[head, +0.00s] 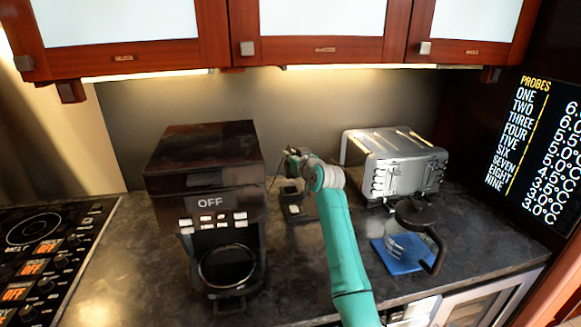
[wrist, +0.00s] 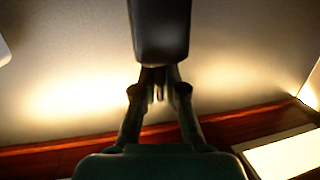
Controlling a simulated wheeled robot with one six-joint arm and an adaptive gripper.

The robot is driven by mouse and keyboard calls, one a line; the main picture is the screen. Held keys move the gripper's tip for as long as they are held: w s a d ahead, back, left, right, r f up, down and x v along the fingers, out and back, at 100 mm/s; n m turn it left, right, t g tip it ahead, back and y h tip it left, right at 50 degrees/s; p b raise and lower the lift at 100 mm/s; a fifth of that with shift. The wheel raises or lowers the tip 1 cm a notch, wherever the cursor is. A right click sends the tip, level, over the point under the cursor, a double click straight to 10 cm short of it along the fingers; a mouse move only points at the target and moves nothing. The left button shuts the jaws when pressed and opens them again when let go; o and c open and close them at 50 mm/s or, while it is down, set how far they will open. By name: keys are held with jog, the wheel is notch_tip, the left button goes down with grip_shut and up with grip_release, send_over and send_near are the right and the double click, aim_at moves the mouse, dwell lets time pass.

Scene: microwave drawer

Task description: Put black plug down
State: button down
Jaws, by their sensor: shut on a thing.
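My gripper (head: 293,156) is near the back wall, above the counter between the coffee maker and the toaster. In the wrist view my gripper (wrist: 158,88) is shut on the black plug (wrist: 161,32), a dark, smooth block whose upper end runs out of the picture. In the head view the plug is too small and dark to tell apart from the gripper. A thin dark cord seems to hang just left of the gripper.
The black coffee maker (head: 207,170) stands to the left, the silver toaster (head: 395,163) to the right. A glass jug (head: 416,240) stands on a blue mat (head: 400,262). Small dark items (head: 296,206) lie below the gripper. The front middle counter (head: 290,270) is clear. Cabinets (head: 320,50) hang above.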

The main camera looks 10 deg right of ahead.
aim_at(291, 176)
notch_tip(291, 176, down, 7)
jog(key=shift+f, duration=0.1)
jog(key=shift+f, duration=0.1)
dwell(0.4)
jog(key=c, duration=1.2)
grip_release()
jog(key=shift+s+f, duration=0.1)
jog(key=v, duration=1)
jog(key=shift+o, duration=0.4)
jog(key=shift+s+d+r, duration=0.15)
jog(key=shift+s+r, duration=0.1)
jog(key=shift+r, duration=0.1)
jog(key=x, duration=0.5)
jog(key=shift+f+x, duration=0.15)
jog(key=shift+x, duration=1.3)
jog(key=shift+f+x, duration=0.15)
jog(key=shift+x, duration=1.3)
